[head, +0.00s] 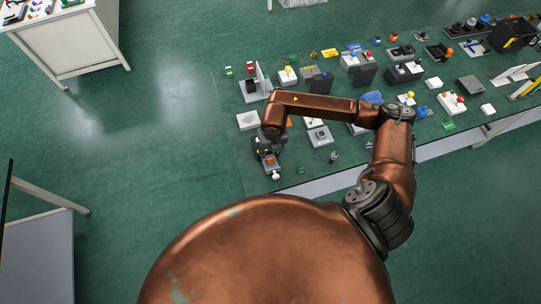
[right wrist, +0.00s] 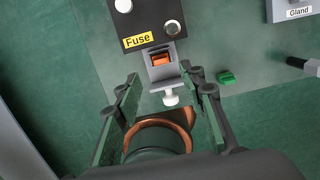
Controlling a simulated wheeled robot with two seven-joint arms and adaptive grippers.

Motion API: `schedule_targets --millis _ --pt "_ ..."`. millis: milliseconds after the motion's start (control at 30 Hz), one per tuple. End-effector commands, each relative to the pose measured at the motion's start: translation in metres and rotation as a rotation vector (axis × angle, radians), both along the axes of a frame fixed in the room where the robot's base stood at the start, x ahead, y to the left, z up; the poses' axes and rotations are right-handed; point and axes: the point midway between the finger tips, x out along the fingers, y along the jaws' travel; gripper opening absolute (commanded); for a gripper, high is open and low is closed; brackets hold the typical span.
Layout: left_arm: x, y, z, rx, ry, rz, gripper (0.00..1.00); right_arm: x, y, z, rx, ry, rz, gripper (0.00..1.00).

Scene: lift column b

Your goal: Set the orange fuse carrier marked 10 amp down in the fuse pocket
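An orange block (right wrist: 162,59), which looks like the fuse carrier, sits in a grey holder (right wrist: 164,73) below the yellow "Fuse" label (right wrist: 138,40). Its amp marking is not readable, and I cannot tell how deep it sits. In the head view the orange block (head: 269,160) shows small at the near left end of the bench. My right gripper (right wrist: 160,72) is open, with its fingers apart on either side of the holder's lower end and nothing visibly clamped. It also shows in the head view (head: 267,153), over the fuse fixture. My left gripper is not in view.
A white knob (right wrist: 170,98) stands below the holder, between the fingers. A black panel (right wrist: 145,18) with round silver heads adjoins the holder. A green block (right wrist: 226,77) lies to the right.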

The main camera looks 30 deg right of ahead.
Motion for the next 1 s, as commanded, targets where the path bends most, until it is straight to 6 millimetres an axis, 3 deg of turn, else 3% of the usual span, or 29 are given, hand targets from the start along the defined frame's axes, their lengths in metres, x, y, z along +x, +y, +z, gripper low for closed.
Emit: schedule_targets --millis 100,300,1000 --pt "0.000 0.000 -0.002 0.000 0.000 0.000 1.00 -0.002 0.000 0.020 -0.001 -0.003 0.001 0.37" --pt "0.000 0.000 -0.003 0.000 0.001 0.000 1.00 -0.004 0.001 0.038 0.000 -0.001 0.000 0.37" --pt "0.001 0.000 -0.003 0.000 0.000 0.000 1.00 -0.005 0.001 0.040 0.000 0.000 -0.001 0.37"
